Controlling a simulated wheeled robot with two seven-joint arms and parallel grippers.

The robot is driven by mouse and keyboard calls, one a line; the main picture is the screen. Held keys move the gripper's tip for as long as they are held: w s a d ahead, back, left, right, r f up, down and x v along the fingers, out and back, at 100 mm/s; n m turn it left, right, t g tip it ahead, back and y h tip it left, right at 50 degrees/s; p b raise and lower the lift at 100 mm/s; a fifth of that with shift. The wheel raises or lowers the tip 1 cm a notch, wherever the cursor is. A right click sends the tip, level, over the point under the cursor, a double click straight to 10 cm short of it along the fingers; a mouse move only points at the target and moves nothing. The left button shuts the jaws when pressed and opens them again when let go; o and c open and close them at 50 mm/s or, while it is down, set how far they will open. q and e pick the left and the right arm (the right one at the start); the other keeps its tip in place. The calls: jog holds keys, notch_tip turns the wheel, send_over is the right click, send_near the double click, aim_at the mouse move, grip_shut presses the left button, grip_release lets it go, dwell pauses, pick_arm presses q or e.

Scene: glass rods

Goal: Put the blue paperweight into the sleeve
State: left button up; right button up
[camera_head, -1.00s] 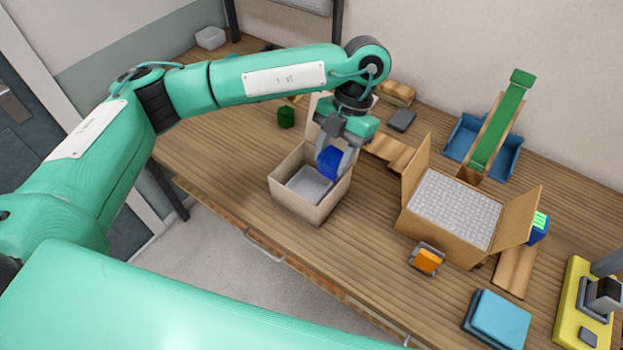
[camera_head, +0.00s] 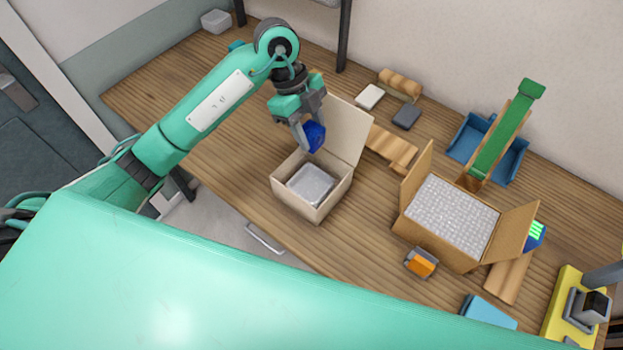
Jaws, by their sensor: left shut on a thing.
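The blue paperweight (camera_head: 314,137) is between the fingers of my left gripper (camera_head: 309,140), which is shut on it. My left gripper holds it over the back left rim of a small cream box (camera_head: 317,208) with its lid raised at the back. A pale grey, square-edged piece (camera_head: 311,184) lies inside this box, below and apart from the paperweight. I cannot tell for sure whether this piece is the sleeve. My right gripper is not in view.
A cardboard box (camera_head: 413,216) full of pale packing stands to the right, flaps open. A green ramp (camera_head: 503,137) over a blue tray (camera_head: 466,138) is behind it. The wooden table (camera_head: 365,235) is clear between the two boxes.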

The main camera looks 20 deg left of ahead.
pick_arm(q)
notch_tip(320, 180, down, 18)
jog(key=p, duration=0.4)
jog(key=shift+s+f+p, duration=0.1)
jog(key=shift+f+p, duration=0.05)
jog(key=shift+p, duration=0.15)
jog(key=shift+f, duration=0.3)
jog(key=shift+f, duration=0.3)
jog(key=o, duration=0.9)
jog(key=shift+r, duration=0.1)
